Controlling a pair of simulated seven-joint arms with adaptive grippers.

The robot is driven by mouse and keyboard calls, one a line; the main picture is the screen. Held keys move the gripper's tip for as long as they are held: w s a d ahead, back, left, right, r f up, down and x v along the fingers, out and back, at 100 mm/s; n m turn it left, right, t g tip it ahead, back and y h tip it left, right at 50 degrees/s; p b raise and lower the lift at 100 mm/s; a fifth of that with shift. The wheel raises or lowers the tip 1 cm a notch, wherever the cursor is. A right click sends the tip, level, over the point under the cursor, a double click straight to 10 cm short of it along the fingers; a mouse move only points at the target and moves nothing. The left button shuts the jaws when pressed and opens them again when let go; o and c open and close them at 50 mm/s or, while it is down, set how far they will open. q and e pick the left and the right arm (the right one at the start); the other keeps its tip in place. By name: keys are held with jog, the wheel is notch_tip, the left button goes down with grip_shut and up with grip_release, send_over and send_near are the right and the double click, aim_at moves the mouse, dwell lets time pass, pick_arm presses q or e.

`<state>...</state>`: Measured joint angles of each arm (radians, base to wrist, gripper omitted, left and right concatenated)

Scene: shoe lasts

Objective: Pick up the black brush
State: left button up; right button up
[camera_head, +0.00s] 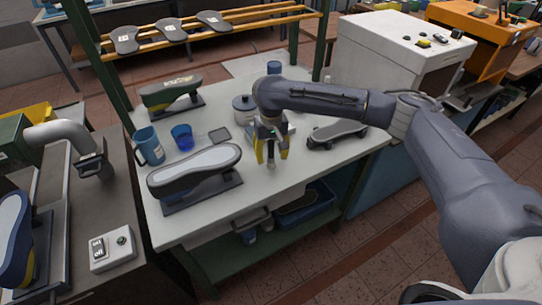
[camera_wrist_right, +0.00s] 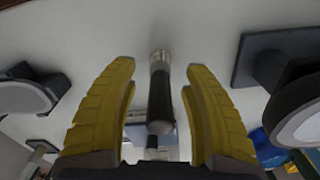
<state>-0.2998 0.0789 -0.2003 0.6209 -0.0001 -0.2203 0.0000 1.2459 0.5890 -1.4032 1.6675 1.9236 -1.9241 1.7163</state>
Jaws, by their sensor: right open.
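The black brush (camera_wrist_right: 160,95) has a dark handle and a silvery metal end. In the right wrist view it lies between my right gripper's (camera_wrist_right: 160,70) two yellow fingers, with a visible gap on each side. In the head view my right gripper (camera_head: 271,150) points down over the white workbench (camera_head: 255,205), open around the brush (camera_head: 271,162), which is partly hidden by the fingers. I cannot tell whether the brush touches the bench. My left gripper is not in view.
A shoe last on a stand (camera_head: 195,175) is close to the left of the gripper. A dark shoe-shaped piece (camera_head: 337,134) lies to its right. A blue mug (camera_head: 149,145), blue cup (camera_head: 183,137) and lidded pot (camera_head: 243,108) stand further back. The bench front is clear.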

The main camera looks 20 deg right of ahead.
jog(key=shift+c, duration=0.2)
grip_shut()
dwell(0.3)
